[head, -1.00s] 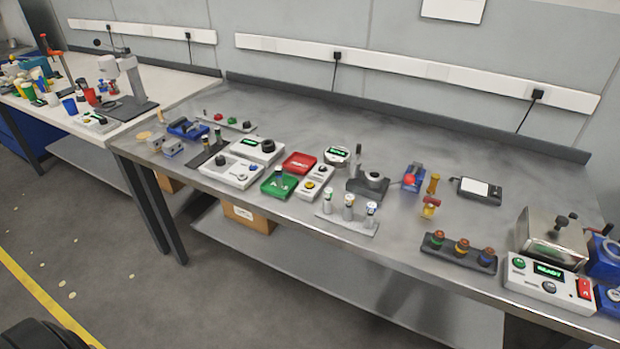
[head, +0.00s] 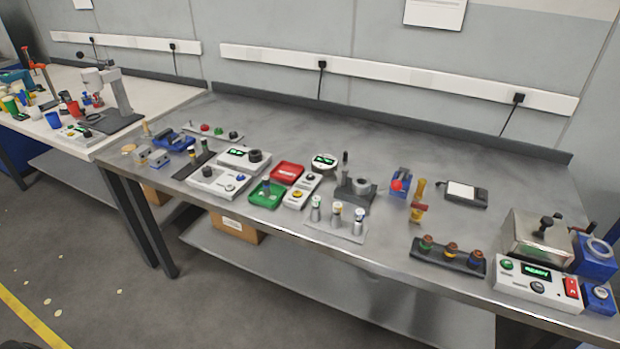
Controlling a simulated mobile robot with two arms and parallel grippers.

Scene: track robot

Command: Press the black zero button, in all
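Neither of my grippers is in view. Several devices on the grey metal bench carry dark knobs or buttons, and I cannot read which one is the zero button. A white unit with a green display (head: 244,158) has a black knob (head: 256,155) on it. A white panel (head: 218,183) in front of it has a dark knob and a small blue button. A small white panel (head: 302,192) has a yellow button. A white control box (head: 537,285) at the right has a READY display, a green button, a dark round button (head: 537,287) and a red switch.
The grey bench (head: 370,115) has free room along its back. Red (head: 287,173) and green (head: 267,194) trays, a round gauge (head: 325,161), a rack of vials (head: 337,228) and a metal lidded box (head: 540,236) stand on it. A white table (head: 150,98) adjoins at left.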

